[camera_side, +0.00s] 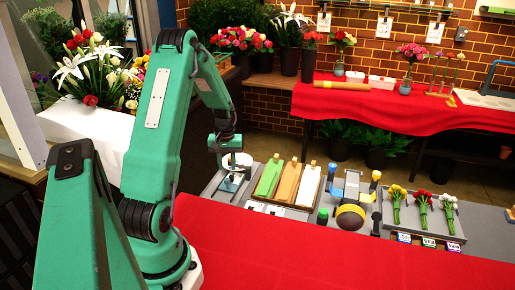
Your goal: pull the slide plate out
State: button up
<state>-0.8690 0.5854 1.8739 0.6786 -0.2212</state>
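My gripper (224,160) points down at a small stand with a white round part (241,160) and a light flat plate (231,184) low on it, left of the centre of the work area. My gripper partly covers this stand, and its fingers are too small and dark to tell whether they are open or touching anything. Which part is the slide plate I cannot tell for sure.
A device with a yellow wheel (350,217) stands right of the tray. Farther right, a grey tray (387,219) holds three small bouquets (422,207). A red cloth (330,260) lies bare in front. A red-covered table (400,105) with vases stands behind.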

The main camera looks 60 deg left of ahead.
aim_at(227, 179)
jog(key=shift+s+a+f, duration=0.1)
jog(key=shift+a+f, duration=0.05)
jog(key=shift+f, duration=0.1)
jog(key=shift+f, duration=0.1)
jog(key=shift+f, duration=3.75)
grip_shut()
